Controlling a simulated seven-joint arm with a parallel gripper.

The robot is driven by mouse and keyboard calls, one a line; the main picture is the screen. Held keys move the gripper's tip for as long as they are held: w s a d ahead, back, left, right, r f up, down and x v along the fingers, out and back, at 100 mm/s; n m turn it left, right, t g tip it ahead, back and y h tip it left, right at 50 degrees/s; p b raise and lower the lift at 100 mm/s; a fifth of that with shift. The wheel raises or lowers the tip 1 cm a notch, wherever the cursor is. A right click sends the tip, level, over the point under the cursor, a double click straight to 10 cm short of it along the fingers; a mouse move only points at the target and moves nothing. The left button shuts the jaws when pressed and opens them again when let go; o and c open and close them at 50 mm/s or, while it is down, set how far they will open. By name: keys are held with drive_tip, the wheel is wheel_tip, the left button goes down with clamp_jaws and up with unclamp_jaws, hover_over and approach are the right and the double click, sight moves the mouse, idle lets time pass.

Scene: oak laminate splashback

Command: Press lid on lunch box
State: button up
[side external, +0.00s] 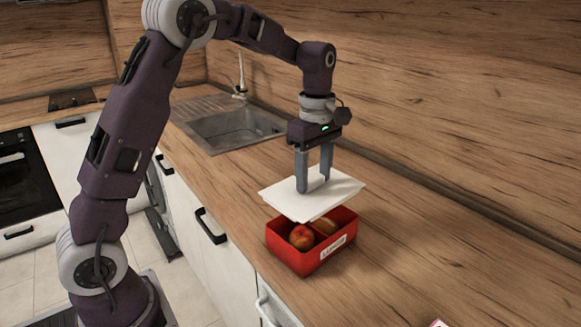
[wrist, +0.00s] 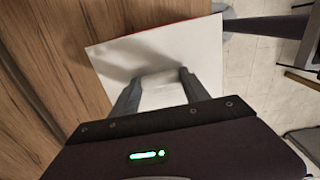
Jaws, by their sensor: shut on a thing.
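My gripper (side external: 314,188) is shut on the white lid (side external: 335,192) and holds it above the lunch box. The lid looks tilted and apart from the box in the side external view. The red lunch box (side external: 294,257) stands on the counter near its front edge, with a white label on its side. Inside it are a red-orange fruit (side external: 302,237) and a brown item (side external: 326,226); the rear of the inside is hidden by the lid. In the wrist view the lid (wrist: 185,50) spreads beyond my fingertips (wrist: 156,76), and only a thin red edge of the box shows behind it.
The wooden counter (side external: 430,260) is clear to the right of the box, apart from a small item (side external: 439,323) at the bottom edge. A sink (side external: 232,128) with a tap (side external: 240,78) lies behind to the left. The wooden splashback (side external: 450,100) rises along the back.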

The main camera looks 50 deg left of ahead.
sight(315, 190)
drive_tip(key=shift+s+d, duration=0.1)
drive_tip(key=shift+d, duration=0.3)
drive_tip(key=shift+f, duration=3.25)
drive_tip(key=shift+f, duration=0.6)
drive_tip(key=o, duration=1.4)
drive_tip(key=o, duration=0.5)
drive_tip(key=shift+r, duration=3.55)
